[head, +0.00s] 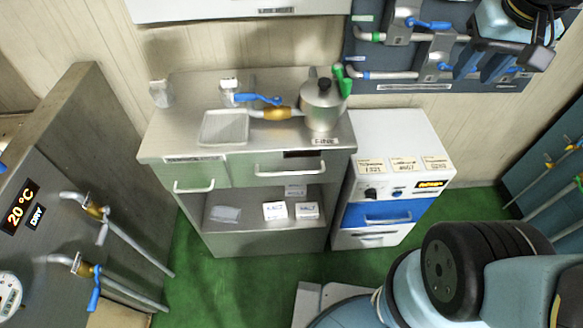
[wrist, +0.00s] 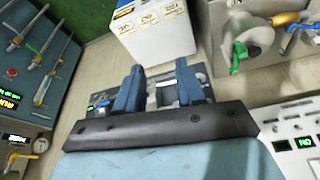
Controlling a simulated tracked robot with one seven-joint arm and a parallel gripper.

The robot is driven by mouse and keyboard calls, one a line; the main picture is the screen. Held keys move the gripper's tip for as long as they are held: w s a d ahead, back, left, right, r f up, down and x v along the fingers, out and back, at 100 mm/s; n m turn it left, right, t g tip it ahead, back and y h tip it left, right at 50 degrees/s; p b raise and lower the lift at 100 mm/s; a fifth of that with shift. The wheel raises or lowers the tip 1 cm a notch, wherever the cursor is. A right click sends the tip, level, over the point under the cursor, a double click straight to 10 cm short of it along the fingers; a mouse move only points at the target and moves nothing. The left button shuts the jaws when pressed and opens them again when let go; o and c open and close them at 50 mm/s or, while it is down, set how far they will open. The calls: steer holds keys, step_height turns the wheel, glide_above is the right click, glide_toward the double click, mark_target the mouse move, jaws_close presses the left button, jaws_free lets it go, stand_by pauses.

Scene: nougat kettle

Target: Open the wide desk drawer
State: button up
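The desk (head: 180,115) is grey metal and stands against the back wall in the head view. Its wide drawer (head: 240,172) is the right one of two under the top, with a pale bar handle (head: 290,172); it looks shut. A narrower drawer (head: 190,174) with its own handle is to its left. My gripper (head: 480,70) is high at the upper right, in front of the wall panel and well away from the drawer. Its blue fingers are apart and empty in the wrist view (wrist: 160,72). The wide drawer's front is not clear in the wrist view.
A kettle (head: 322,108) and a shallow tray (head: 224,128) stand on the desk top. A white cabinet (head: 395,140) with a blue drawer stands to its right. A piped panel (head: 400,65) hangs behind my gripper. Green floor (head: 260,285) is clear before the desk.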

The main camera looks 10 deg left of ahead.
steer(key=w+a+f+n+g+h, duration=0.35)
steer(key=a+f+h, duration=0.45)
steer(key=a+f, duration=1.2)
steer(key=s+a+f+n+t+h, duration=0.1)
steer(key=s+a+f+n+t, duration=0.2)
steer(key=s+a+f+t, duration=0.55)
steer(key=s+a+f+n+t+h, duration=0.1)
steer(key=s+a+f+n+t, duration=0.2)
steer(key=s+a+f+t, duration=0.5)
glide_above(290, 178)
steer(key=s, duration=0.4)
steer(key=shift+s+d+f, duration=0.2)
steer(key=shift+d+f, duration=0.15)
steer(key=shift+f, duration=0.25)
steer(key=shift+c, duration=0.2)
jaws_close()
